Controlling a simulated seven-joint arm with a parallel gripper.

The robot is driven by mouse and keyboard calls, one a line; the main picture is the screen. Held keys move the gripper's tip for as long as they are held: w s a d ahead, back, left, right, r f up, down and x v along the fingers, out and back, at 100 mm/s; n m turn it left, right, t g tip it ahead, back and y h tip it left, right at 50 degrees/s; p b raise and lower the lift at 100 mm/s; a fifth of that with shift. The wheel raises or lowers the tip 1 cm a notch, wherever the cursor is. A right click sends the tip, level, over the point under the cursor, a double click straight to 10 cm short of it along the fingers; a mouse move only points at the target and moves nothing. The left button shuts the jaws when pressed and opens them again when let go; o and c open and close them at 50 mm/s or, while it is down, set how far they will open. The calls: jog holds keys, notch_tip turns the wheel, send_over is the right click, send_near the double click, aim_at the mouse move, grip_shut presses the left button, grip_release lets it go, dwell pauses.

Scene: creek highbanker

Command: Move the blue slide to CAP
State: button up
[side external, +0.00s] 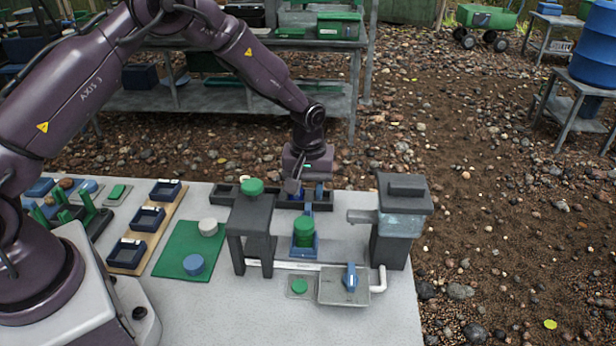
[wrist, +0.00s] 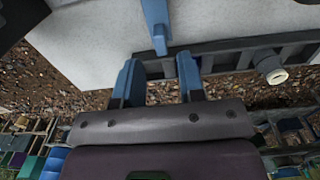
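The blue slide (side external: 304,248) sits on the grey table between the dark press stand and the dark hopper, with a green cylinder (side external: 304,230) on it. Its narrow blue bar points to the back of the table. In the wrist view the bar (wrist: 156,28) reaches toward my fingers. My gripper (side external: 306,190) is low at the back of the table, behind the slide. In the wrist view my gripper (wrist: 157,60) has its two blue fingers apart. The bar's end lies just ahead of the gap, and contact cannot be told. I cannot read a CAP label.
A dark press stand (side external: 251,228) with a green knob is left of the slide. A dark hopper (side external: 402,235) is right. A compartmented black tray (side external: 228,192) lies at the back edge near my gripper. A grey box with a blue lever (side external: 350,278) is in front.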

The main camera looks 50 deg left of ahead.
aim_at(308, 206)
jog(key=shift+f, duration=2.15)
grip_shut()
